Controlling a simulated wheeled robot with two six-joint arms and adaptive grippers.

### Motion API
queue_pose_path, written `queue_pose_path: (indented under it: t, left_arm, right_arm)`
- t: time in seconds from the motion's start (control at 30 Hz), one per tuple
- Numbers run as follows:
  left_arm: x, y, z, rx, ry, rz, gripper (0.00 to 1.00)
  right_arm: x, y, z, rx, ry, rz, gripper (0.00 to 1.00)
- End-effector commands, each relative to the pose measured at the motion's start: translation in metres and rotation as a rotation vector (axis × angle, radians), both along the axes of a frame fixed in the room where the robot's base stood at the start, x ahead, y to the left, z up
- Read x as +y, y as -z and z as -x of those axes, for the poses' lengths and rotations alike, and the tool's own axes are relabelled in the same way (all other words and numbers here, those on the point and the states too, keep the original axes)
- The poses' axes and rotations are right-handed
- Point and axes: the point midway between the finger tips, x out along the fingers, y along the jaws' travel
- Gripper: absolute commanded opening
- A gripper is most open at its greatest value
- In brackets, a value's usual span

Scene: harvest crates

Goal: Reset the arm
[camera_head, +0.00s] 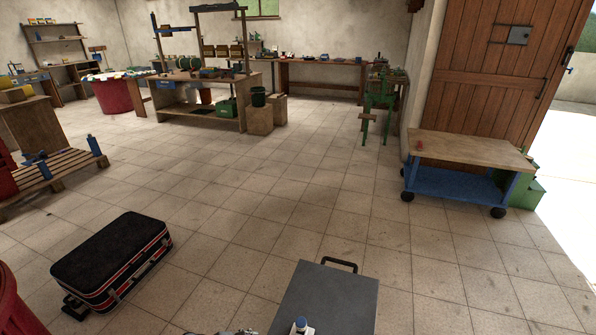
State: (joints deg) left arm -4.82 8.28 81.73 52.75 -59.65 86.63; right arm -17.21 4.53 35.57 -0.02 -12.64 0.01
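No gripper can be made out in the head view. A small piece of metallic parts shows at the bottom edge, left of centre, too cut off to identify. A white and blue part (301,327) shows at the bottom edge in front of a flat grey surface with a black handle (330,290). I cannot tell whether these are parts of my own body. No object is seen held.
A black suitcase (112,255) lies on the tiled floor at left. A wheeled wooden-topped cart (470,150) stands at right by a wooden door (510,65). A pallet (50,178) is at far left, and workbenches (205,85) line the back. The middle floor is clear.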

Motion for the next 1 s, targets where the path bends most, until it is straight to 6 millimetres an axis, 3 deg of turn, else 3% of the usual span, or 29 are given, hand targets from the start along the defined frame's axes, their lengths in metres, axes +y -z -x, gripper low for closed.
queue_pose_path:
  t: [0.03,0.1,0.17,0.3,0.4,0.53,0.6,0.7,1.0]
  left_arm:
    - [0.016,0.037,0.021,-0.014,0.051,-0.117,0.58]
    - [0.041,0.086,0.053,-0.055,0.172,-0.303,0.58]
    - [0.062,0.124,0.087,-0.082,0.310,-0.457,0.58]
    - [0.104,0.192,0.183,-0.138,0.751,-0.760,0.58]
    - [0.124,0.221,0.253,-0.188,1.118,-0.897,0.58]
    - [0.135,0.238,0.320,-0.267,1.510,-0.962,0.58]
    - [0.136,0.241,0.342,-0.302,1.642,-0.969,0.58]
    - [0.137,0.244,0.355,-0.330,1.732,-0.971,0.58]
    - [0.137,0.244,0.356,-0.334,1.744,-0.971,0.58]
  right_arm:
    - [0.000,-0.005,0.000,0.000,0.000,0.000,0.75]
    - [0.000,-0.008,0.000,0.000,0.000,0.000,0.75]
    - [0.000,-0.011,0.000,0.000,0.000,0.000,0.75]
    - [0.000,-0.018,0.000,0.000,0.000,0.000,0.75]
    - [0.000,-0.022,0.000,0.000,0.000,0.000,0.75]
    - [0.000,-0.025,0.000,0.000,0.000,0.000,0.75]
    - [0.000,-0.026,0.000,0.000,0.000,0.000,0.75]
    - [0.000,-0.026,0.000,0.000,0.000,0.000,0.75]
    - [0.000,-0.025,0.000,0.000,0.000,0.000,0.75]
